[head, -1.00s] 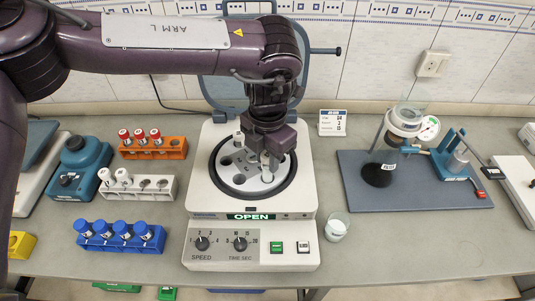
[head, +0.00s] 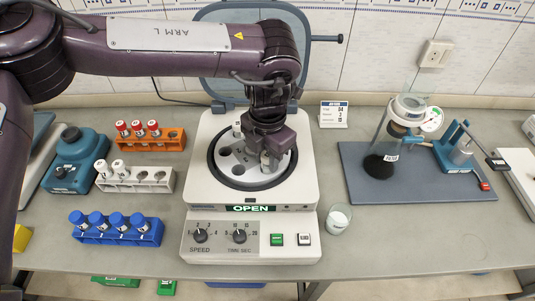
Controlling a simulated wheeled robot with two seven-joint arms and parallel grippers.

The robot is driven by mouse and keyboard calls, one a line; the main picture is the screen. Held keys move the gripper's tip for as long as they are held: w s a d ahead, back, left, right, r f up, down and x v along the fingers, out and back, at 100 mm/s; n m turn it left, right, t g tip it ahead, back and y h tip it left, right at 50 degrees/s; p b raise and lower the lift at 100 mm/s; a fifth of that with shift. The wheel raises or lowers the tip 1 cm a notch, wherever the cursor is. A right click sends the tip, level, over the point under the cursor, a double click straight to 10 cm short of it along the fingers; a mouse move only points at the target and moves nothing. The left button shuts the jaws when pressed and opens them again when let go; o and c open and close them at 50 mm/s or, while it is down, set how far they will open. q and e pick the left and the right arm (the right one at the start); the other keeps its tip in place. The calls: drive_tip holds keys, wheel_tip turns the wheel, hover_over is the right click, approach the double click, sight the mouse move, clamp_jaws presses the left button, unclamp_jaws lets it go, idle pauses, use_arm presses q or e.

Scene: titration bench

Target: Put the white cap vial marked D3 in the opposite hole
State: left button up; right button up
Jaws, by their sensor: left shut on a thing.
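My left gripper (head: 266,158) reaches down from above into the open centrifuge (head: 199,182). It is shut on a vial (head: 265,161) at the right side of the rotor (head: 238,170). The gripper hides part of the vial, and I cannot read its mark. Another vial (head: 237,129) sits in the rotor's far hole, partly hidden by the gripper. Other rotor holes at the left and front left show dark and empty. The centrifuge lid (head: 213,67) is raised and a green sign (head: 249,208) reads OPEN. My right gripper is not in view.
A white rack (head: 151,187) holds white-capped vials (head: 111,169) at its left, with empty holes at right. An orange rack (head: 164,145) has red-capped vials, and a blue rack (head: 118,238) has blue-capped vials. A beaker (head: 338,220) stands right of the centrifuge.

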use_arm(q)
drive_tip(key=o, duration=1)
drive_tip(key=shift+o, duration=0.2)
drive_tip(key=shift+r+p, duration=2.8)
drive_tip(key=shift+r, duration=0.75)
drive_tip(key=shift+f, duration=0.1)
